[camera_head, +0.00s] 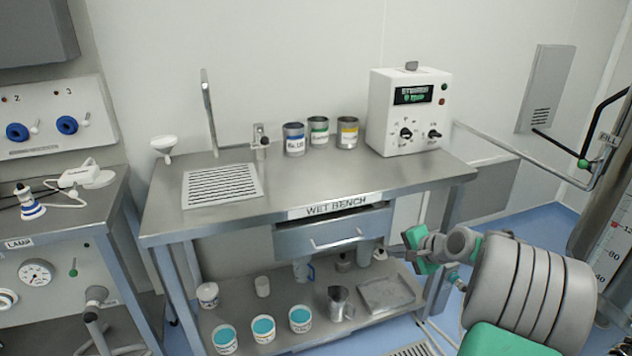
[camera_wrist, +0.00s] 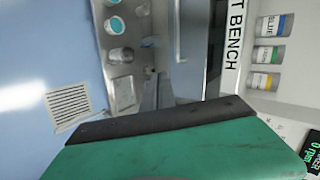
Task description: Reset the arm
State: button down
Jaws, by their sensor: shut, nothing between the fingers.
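My arm, with its grey ribbed links, reaches in from the lower right in the head view. My gripper (camera_head: 414,248), green and grey, is at its end, just right of the wet bench's drawer front (camera_head: 332,232) in the picture. It is shut and empty. In the wrist view, the green and black body of my gripper (camera_wrist: 165,130) fills the lower part.
The steel wet bench (camera_head: 390,180) carries several cans and a white control box (camera_head: 402,112). Its lower shelf holds tubs, a steel jug (camera_head: 338,303) and a tray (camera_head: 386,293). Another bench (camera_head: 60,220) stands left. Blue floor (camera_head: 540,222) lies open at right.

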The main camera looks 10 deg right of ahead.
jog(key=s+a+r+n+g+h+p, duration=0.1)
jog(key=s+a+r+n+g+p, duration=0.25)
jog(key=a, duration=0.55)
jog(key=s+a+r+n+g+p, duration=0.1)
jog(key=s+a+r+n+p, duration=0.2)
jog(key=s+a+r+n, duration=0.35)
jog(key=s+a+r+n+g+h+p, duration=0.1)
jog(key=s+a+r+n+p, duration=0.1)
jog(key=s, duration=0.4)
jog(key=s+a+r+n+g+h+p, duration=0.1)
jog(key=s+a+n, duration=0.1)
jog(key=s+a, duration=0.3)
jog(key=s, duration=0.2)
jog(key=shift+s+a+r+p, duration=0.3)
jog(key=shift+r+p, duration=0.05)
